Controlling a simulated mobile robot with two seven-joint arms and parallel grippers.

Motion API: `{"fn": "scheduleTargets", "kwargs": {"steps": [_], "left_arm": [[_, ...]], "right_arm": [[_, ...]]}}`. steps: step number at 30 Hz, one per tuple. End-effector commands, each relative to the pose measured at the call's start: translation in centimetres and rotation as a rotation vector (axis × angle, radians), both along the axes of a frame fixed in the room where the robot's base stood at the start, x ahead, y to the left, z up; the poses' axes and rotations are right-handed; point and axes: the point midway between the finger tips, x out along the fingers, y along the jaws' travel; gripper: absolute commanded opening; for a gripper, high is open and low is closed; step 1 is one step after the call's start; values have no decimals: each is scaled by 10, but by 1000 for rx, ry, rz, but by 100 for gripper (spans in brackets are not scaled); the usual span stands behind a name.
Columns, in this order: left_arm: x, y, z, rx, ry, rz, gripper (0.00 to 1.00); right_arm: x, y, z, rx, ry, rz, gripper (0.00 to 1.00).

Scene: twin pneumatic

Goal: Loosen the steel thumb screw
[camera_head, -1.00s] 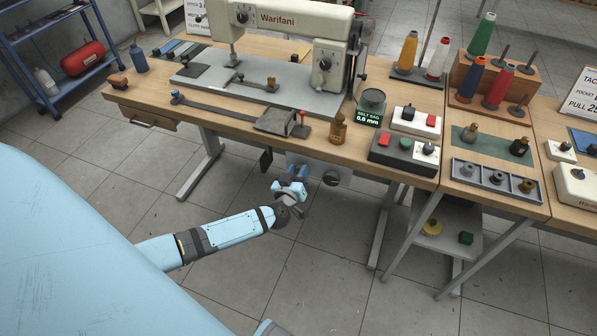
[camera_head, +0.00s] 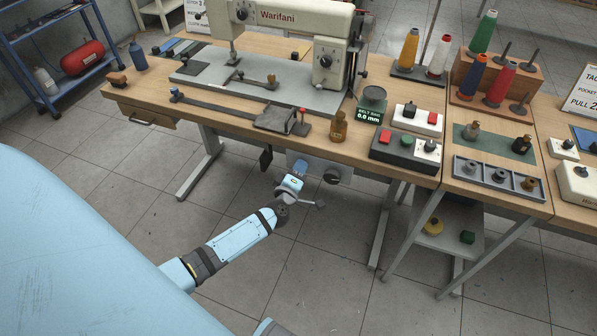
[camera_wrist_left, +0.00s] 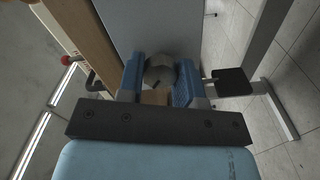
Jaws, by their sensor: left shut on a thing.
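My left gripper (camera_head: 300,168) is below the front edge of the table, at a grey plate (camera_head: 318,166) that hangs there. In the left wrist view the two blue fingers (camera_wrist_left: 160,84) are shut on a round grey metal head, the steel thumb screw (camera_wrist_left: 158,66), with one finger on each side. Behind it is the flat face of the plate. In the head view the gripper hides the screw. A dark round knob (camera_head: 333,177) sits on the plate just right of the gripper. My right gripper is out of view.
The wooden table (camera_head: 225,121) lies above the gripper, with a sewing machine (camera_head: 290,18) on it. A dark box (camera_head: 266,160) hangs left of the plate. A green display (camera_head: 368,115) marked belt sag stands on the table. Open floor lies in front.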

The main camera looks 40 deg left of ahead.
Motion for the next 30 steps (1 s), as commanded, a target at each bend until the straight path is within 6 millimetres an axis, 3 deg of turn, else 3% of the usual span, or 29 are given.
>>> {"fn": "scheduleTargets", "kwargs": {"steps": [12, 30], "left_arm": [[-1, 0, -2, -217, -50, 0, 9], [-1, 0, -1, -258, -61, 0, 9]], "right_arm": [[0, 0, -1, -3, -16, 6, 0], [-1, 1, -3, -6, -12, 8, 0]]}}
